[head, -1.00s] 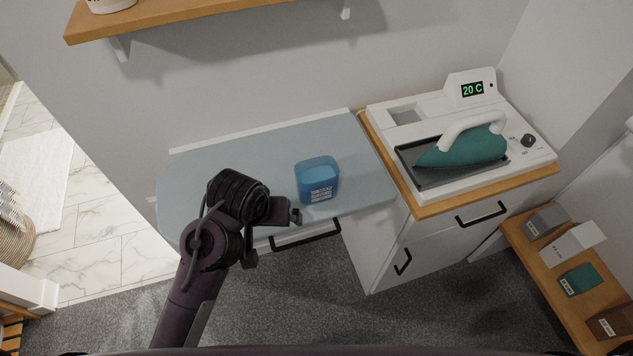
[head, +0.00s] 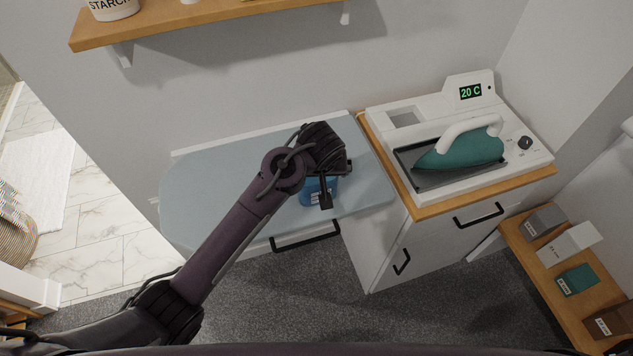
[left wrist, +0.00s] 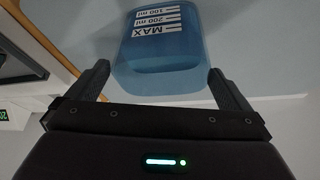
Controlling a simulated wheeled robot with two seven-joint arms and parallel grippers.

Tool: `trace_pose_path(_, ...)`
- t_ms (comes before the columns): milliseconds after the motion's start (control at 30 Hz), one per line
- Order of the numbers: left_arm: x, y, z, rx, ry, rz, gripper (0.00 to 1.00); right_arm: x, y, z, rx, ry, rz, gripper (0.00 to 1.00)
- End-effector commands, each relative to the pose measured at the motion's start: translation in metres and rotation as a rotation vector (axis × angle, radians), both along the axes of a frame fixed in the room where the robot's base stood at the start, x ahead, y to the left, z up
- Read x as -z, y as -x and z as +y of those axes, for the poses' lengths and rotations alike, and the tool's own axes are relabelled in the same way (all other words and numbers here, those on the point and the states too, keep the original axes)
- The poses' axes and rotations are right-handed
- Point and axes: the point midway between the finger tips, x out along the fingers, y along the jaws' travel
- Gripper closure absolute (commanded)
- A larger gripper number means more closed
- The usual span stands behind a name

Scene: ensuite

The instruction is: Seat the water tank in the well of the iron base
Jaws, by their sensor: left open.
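The blue translucent water tank (head: 308,194) stands on the pale blue ironing board (head: 215,185), partly hidden by my left gripper (head: 337,182). In the left wrist view the tank (left wrist: 165,55) shows its white MAX and ml marks. There the open left gripper (left wrist: 158,74) has one finger towards each side of the tank, with nothing held. I cannot tell how far the fingertips are from it. The white iron base (head: 478,182) stands on the cabinet at right, with an empty rectangular well (head: 405,118) at its back left. My right gripper is not in view.
The teal iron (head: 462,152) rests on the base, beside a display (head: 471,92) reading 20 C and a dark knob (head: 525,143). A wooden shelf (head: 210,22) overhangs the board. Several boxes sit on a low shelf (head: 548,265) at right. The board's left part is clear.

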Motion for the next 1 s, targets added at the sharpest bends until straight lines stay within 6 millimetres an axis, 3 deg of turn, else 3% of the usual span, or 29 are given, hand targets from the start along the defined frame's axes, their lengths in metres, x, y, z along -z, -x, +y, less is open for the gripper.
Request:
trace_pose_path(67,0.006,-0.006,0.004,-0.002,-0.004,0.003,0.0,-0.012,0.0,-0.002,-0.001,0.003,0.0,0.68)
trace_pose_path(233,0.026,-0.014,0.003,-0.001,-0.002,0.0,0.0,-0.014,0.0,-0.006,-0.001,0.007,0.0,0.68)
trace_pose_path(500,0.031,-0.015,0.003,0.0,0.0,-0.001,0.0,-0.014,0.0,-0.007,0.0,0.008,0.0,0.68)
trace_pose_path(867,0.031,-0.015,0.003,0.0,-0.001,0.0,0.46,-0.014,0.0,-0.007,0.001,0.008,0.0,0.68)
trace_pose_path(1000,0.029,-0.015,0.003,-0.001,0.001,-0.002,0.48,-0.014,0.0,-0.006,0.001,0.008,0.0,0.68)
